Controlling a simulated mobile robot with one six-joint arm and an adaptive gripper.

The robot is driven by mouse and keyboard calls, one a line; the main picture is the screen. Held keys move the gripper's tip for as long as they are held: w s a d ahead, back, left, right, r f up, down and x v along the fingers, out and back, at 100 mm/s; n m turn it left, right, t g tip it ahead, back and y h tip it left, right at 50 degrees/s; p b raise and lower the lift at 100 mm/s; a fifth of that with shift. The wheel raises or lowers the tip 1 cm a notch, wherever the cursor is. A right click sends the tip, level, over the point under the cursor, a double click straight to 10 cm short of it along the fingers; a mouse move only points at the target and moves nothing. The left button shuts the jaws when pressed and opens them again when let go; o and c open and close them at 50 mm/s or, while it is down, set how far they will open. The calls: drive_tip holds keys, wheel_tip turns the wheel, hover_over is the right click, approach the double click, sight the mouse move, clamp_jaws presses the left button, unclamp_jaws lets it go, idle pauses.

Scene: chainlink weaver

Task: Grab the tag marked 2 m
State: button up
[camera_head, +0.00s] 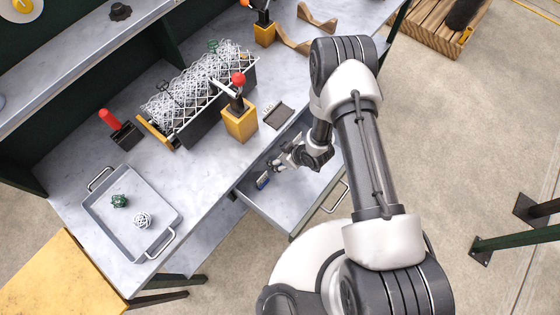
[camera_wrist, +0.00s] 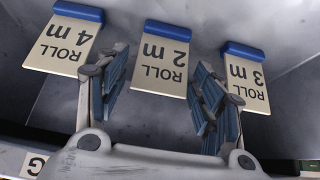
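The tag marked "ROLL 2 m" (camera_wrist: 163,62) is cream with a blue top edge and lies in the middle of the wrist view, upside down. The tag marked "ROLL 4 m" (camera_wrist: 66,42) lies to its left and the tag marked "ROLL 3 m" (camera_wrist: 247,80) to its right, partly hidden by a finger. My gripper (camera_wrist: 158,88) is open and empty, its blue-padded fingers on either side of the lower part of the 2 m tag. I cannot tell whether they touch it. In the head view my gripper (camera_head: 279,162) is inside the open drawer (camera_head: 287,207).
The drawer walls surround my gripper. On the bench are a grey tray (camera_head: 100,220) with a green and a white ball, a yellow block with a red-knobbed lever (camera_head: 239,122), and a rack of wire mesh (camera_head: 200,85). A small grey plate (camera_head: 278,115) lies near the drawer.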

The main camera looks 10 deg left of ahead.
drive_tip(key=c, duration=0.7)
